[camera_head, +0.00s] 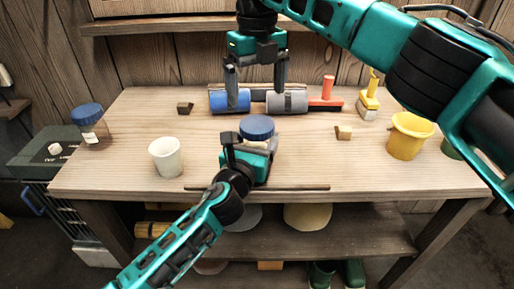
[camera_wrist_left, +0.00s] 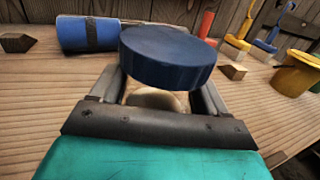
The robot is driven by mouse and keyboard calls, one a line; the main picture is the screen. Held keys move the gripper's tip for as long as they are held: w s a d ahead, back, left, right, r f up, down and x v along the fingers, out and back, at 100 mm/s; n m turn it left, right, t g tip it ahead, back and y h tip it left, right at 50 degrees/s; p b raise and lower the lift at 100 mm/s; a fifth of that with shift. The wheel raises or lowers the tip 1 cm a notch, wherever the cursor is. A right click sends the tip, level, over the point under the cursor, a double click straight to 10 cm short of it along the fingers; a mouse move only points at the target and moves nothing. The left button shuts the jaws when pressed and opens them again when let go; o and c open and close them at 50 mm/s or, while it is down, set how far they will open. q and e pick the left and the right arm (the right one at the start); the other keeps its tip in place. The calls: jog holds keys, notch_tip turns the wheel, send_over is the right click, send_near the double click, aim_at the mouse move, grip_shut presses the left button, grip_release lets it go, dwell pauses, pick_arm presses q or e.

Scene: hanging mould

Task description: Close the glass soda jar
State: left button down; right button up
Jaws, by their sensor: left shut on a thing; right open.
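A glass jar with a dark blue lid (camera_head: 257,127) stands near the middle of the table. The lid fills the centre of the left wrist view (camera_wrist_left: 168,58), where it looks tilted above the jar's pale body (camera_wrist_left: 152,99). I cannot tell whether the lid is seated. My left gripper (camera_head: 249,150) is shut on the jar below the lid, its fingers on either side (camera_wrist_left: 160,98); they hide much of the glass. My right gripper (camera_head: 256,80) is open and empty, pointing down behind the jar, above the blue and grey cylinders.
A blue cylinder (camera_head: 236,101) and a grey cylinder (camera_head: 287,103) lie at the back. Another blue-lidded jar (camera_head: 90,126) is at the left. A white cup (camera_head: 166,157), a yellow bucket (camera_head: 408,136), a brush (camera_head: 369,99) and small blocks (camera_head: 343,132) stand around.

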aim_at(257, 124)
jog(key=n, duration=0.5)
jog(key=shift+n, duration=0.4)
jog(key=n, duration=2)
pick_arm(q)
jog(key=shift+f, duration=0.1)
pick_arm(e)
jog(key=shift+f, duration=4)
